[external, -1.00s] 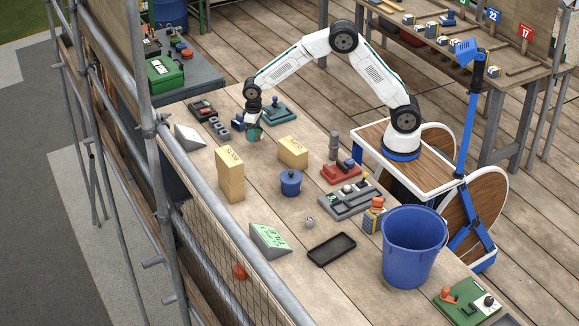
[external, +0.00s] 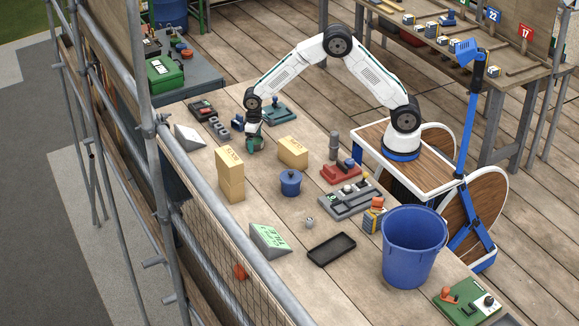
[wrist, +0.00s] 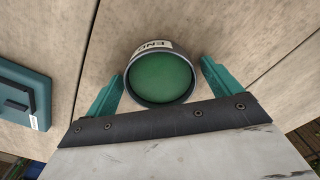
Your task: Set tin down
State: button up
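The tin (wrist: 160,78) has a green top, a dark rim and a white label with dark lettering, partly in view. It is between the two teal fingers of my gripper (wrist: 162,68) in the wrist view. A narrow gap shows between the tin and the right finger, and a thinner one at the left. The fingers look open around it. In the external view my gripper (external: 255,146) is low at the wooden deck, near the grey blocks. The tin is too small there to tell from the fingers. I cannot see the tin's underside.
Grey blocks (external: 221,128) lie left of my gripper.

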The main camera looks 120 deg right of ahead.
aim_at(255, 141)
jog(key=shift+r, duration=0.1)
notch_tip(255, 141, up, 12)
jog(key=s+a+r+n, duration=0.2)
jog(key=s+a+r, duration=0.2)
jog(key=a+r, duration=0.6)
jog(key=s+a+r+n, duration=0.1)
jog(key=s+a+r, duration=0.1)
jog(key=s+a, duration=0.3)
jog(key=s+a+r+n, duration=0.1)
jog(key=s+a+r, duration=0.15)
jog(key=a, duration=0.55)
jog(key=s+a+n, duration=0.1)
jog(key=s+a, duration=0.3)
jog(key=s, duration=0.3)
jog(key=s+a+f+n, duration=0.1)
jog(key=s+a+n, duration=0.1)
jog(key=s+a, duration=0.2)
jog(key=s+a+f+n+t, duration=0.1)
jog(key=s+a, duration=0.3)
jog(key=s, duration=0.6)
jog(key=shift+s+n, duration=0.3)
jog(key=shift+n, duration=0.2)
